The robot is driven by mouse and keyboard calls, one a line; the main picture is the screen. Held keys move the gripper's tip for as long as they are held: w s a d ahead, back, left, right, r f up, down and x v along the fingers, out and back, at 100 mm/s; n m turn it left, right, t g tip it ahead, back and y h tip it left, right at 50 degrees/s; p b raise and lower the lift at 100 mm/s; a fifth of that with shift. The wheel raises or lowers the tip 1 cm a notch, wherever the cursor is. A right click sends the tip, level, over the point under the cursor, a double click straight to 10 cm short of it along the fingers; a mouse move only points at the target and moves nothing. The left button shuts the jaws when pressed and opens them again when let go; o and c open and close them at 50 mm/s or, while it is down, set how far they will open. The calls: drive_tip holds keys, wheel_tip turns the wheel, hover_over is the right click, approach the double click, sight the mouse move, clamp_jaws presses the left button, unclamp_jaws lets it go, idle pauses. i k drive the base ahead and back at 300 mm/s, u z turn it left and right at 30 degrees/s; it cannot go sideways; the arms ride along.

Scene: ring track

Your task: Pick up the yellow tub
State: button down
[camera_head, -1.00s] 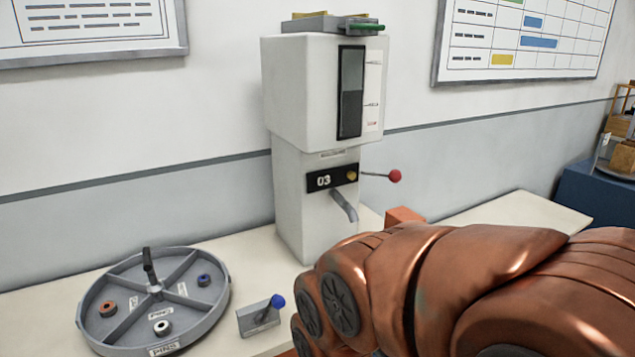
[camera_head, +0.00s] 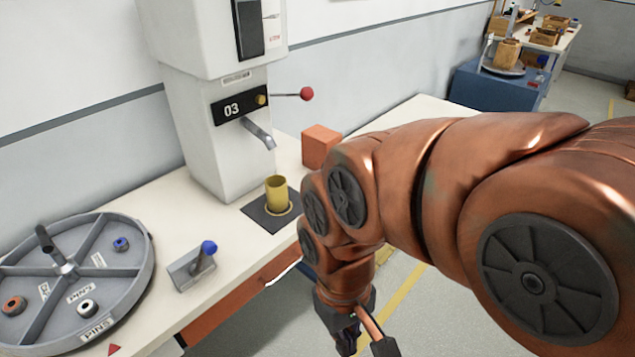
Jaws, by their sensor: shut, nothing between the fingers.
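The yellow tub (camera_head: 277,195) stands upright on a dark square pad (camera_head: 257,220) on the white table, under the spout (camera_head: 260,133) of the white dispenser marked 03 (camera_head: 205,140). My gripper (camera_head: 362,350) hangs at the bottom edge of the picture, in front of the table and to the lower right of the tub. It points downward and is apart from the tub. It is shut and empty, and its fingertips are partly cut off by the frame edge.
A grey divided round tray (camera_head: 128,262) and a small blue-knobbed lever (camera_head: 207,250) are left of the tub. An orange block (camera_head: 320,146) sits behind it, near my arm. A red-knobbed lever (camera_head: 306,94) sticks out of the dispenser. A blue cabinet (camera_head: 495,92) stands farther back.

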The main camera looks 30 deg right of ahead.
sight(276, 185)
drive_tip(key=z, duration=0.2)
drive_tip(key=k, duration=1.25)
drive_tip(key=u, duration=0.95)
drive_tip(key=i, duration=0.75)
drive_tip(key=u, duration=0.5)
drive_tip(key=i, duration=0.65)
drive_tip(key=z, duration=0.95)
drive_tip(key=i, duration=0.6)
drive_tip(key=z, duration=0.7)
